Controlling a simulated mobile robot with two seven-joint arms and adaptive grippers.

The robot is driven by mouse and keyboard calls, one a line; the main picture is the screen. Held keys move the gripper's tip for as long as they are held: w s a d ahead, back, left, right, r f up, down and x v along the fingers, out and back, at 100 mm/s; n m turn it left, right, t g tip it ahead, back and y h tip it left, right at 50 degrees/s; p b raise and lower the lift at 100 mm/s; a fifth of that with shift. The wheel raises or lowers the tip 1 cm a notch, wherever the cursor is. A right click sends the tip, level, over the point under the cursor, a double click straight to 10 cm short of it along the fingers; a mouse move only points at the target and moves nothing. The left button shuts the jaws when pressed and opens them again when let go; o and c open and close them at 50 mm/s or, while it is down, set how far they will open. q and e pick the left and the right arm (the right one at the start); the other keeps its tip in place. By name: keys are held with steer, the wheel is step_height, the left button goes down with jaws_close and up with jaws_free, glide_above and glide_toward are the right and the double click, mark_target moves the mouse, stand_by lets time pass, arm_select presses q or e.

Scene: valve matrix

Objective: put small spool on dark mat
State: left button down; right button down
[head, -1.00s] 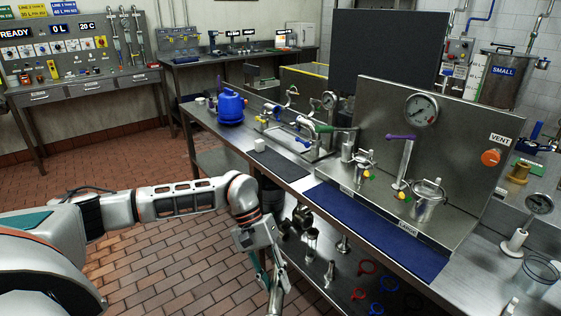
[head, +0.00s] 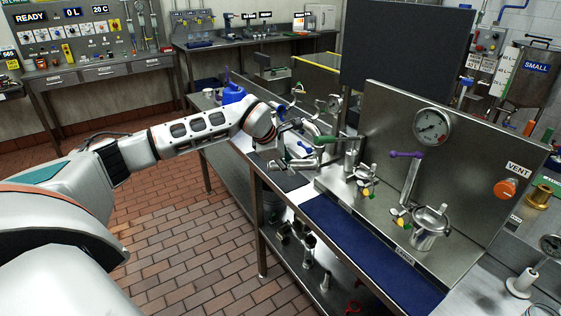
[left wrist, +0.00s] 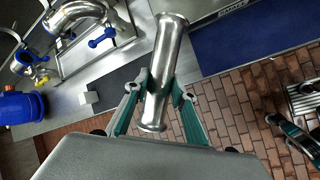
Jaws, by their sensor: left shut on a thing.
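The small spool (left wrist: 163,70) is a shiny metal tube with a flange at each end. My left gripper (left wrist: 160,82) is shut around its middle in the left wrist view. In the head view the spool (head: 303,163) is tilted, and the left gripper (head: 292,153) is at the bench's front side, over the area of the dark mat. The dark mat (head: 289,181) is partly hidden by the gripper and spool. In the left wrist view the dark mat (left wrist: 122,80) shows behind the spool. Whether the spool touches the mat is unclear.
A blue mat (head: 345,238) lies to the right on the bench. A gauge panel (head: 455,165) stands at right.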

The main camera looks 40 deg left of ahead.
arm_select(q)
steer(key=shift+w+a+r+n, duration=0.3)
steer(key=shift+w+r+n, duration=0.15)
steer(key=shift+w, duration=0.1)
steer(key=shift+w+a+f, duration=0.15)
steer(key=shift+f, duration=0.15)
glide_toward(292, 187)
steer(key=w, duration=0.2)
steer(key=shift+w+d+f+p, duration=0.25)
steer(key=shift+w+d+p, duration=0.05)
steer(key=shift+w+p, duration=0.05)
step_height(292, 187, down, 3)
steer(key=shift+f, duration=0.3)
arm_select(e)
steer(key=shift+d+h, duration=0.3)
steer(key=shift+d, duration=0.25)
